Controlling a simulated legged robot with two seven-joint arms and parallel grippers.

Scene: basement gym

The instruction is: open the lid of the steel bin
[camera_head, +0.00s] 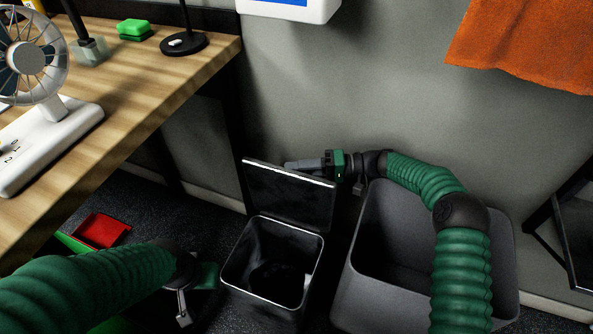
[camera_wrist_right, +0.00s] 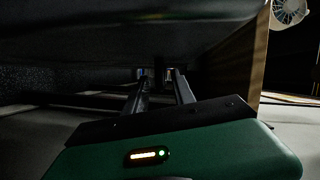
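The steel bin (camera_head: 229,275) stands on the dark floor, with its dark interior showing. Its lid (camera_head: 290,197) is hinged at the back edge and stands raised, roughly upright. My right gripper (camera_head: 288,166) is behind the top edge of the lid, pointing left. In the right wrist view its two fingers (camera_wrist_right: 156,74) are apart with nothing seen between them; a dark surface fills the top of that view. I cannot tell whether the fingers touch the lid. My left gripper (camera_head: 208,276) is low beside the bin's left side; its fingers cannot be made out.
A larger grey open bin (camera_head: 362,285) stands right of the steel bin, under my right arm. A wooden desk (camera_head: 150,75) with a white fan (camera_head: 45,125) is at left. A red tray (camera_head: 102,230) is on the floor below. The grey wall is close behind.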

